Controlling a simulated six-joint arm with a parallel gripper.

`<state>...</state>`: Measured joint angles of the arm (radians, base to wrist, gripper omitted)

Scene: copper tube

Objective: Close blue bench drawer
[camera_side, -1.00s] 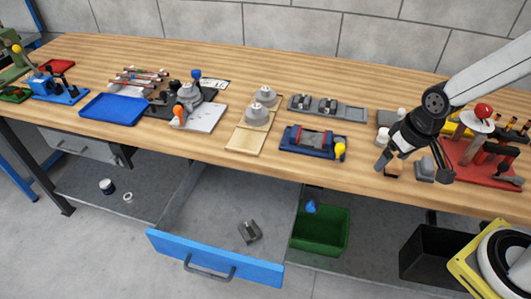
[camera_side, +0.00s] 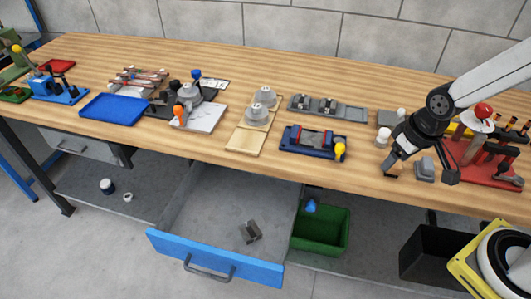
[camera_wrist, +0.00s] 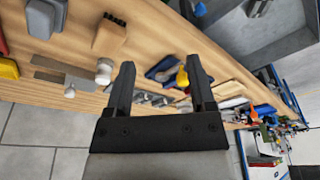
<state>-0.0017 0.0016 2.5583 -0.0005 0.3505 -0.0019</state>
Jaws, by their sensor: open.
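The blue bench drawer (camera_side: 215,258) is pulled out below the bench's front edge in the side view. Its blue front carries a dark bar handle (camera_side: 209,269). A small dark grey metal part (camera_side: 249,231) lies on the drawer's grey floor. My gripper (camera_side: 415,168) is over the right part of the bench, well to the right of the drawer and above its level. In the wrist view my gripper (camera_wrist: 158,78) has its two dark fingers apart with nothing held between them.
A green bin (camera_side: 325,231) stands right of the drawer, and a black bin (camera_side: 435,253) stands farther right. A dark blue vise (camera_side: 314,142) with a yellow knob and a red fixture (camera_side: 487,160) sit on the bench. The floor before the drawer looks clear.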

